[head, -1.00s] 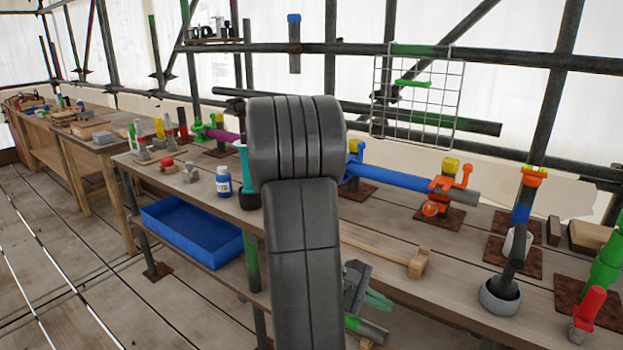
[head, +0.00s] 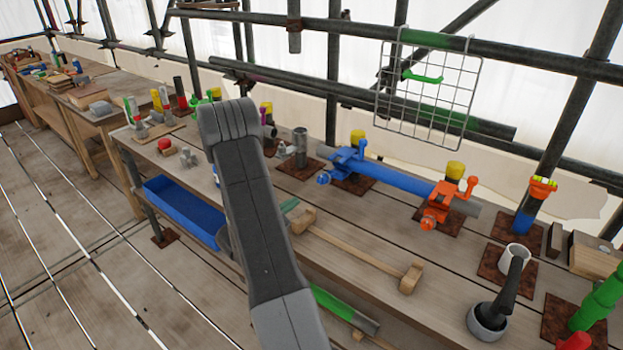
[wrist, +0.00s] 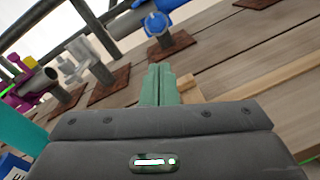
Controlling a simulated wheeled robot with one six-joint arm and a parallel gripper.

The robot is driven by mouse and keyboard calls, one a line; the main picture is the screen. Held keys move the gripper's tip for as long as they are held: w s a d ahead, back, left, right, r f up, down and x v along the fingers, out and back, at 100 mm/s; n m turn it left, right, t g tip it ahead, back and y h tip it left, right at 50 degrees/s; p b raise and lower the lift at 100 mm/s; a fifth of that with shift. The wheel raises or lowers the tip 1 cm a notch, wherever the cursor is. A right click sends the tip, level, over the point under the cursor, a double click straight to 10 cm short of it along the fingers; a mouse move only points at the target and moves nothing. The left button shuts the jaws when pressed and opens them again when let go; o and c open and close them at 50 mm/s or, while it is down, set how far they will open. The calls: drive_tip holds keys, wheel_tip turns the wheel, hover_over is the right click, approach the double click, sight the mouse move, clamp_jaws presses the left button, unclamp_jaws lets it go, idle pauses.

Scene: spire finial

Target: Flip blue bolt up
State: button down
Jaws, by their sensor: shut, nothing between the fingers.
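The blue clamp (head: 345,163) sits at the left end of the blue-sleeved tube (head: 400,181) above the bench. A rounded blue end (head: 323,178), perhaps the bolt's nut, sticks out low on its front left, and a blue piece (head: 362,150) stands up at its right. In the wrist view the blue clamp (wrist: 158,22) is at the top, cut off by the edge. My gripper (wrist: 158,75) has its green fingers together with nothing between them, pointing toward the clamp but apart from it. In the head view my arm hides most of the gripper; a green finger part (head: 289,205) shows.
An orange clamp (head: 440,203) is at the tube's right end. A wooden mallet (head: 410,277) lies on the bench in front. A grey upright pipe (head: 300,145) stands left of the blue clamp. A wire grid (head: 425,85) hangs behind. A magenta fitting (wrist: 35,80) is at left.

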sight(327, 178)
drive_tip(key=shift+a, duration=0.15)
drive_tip(key=shift+w, duration=0.1)
drive_tip(key=p+x, duration=0.3)
drive_tip(key=x, duration=0.5)
drive_tip(key=shift+w+d+r, duration=0.1)
drive_tip(key=shift+w+d, duration=0.55)
drive_tip(key=shift+w, duration=0.1)
drive_tip(key=shift+r+y, duration=0.3)
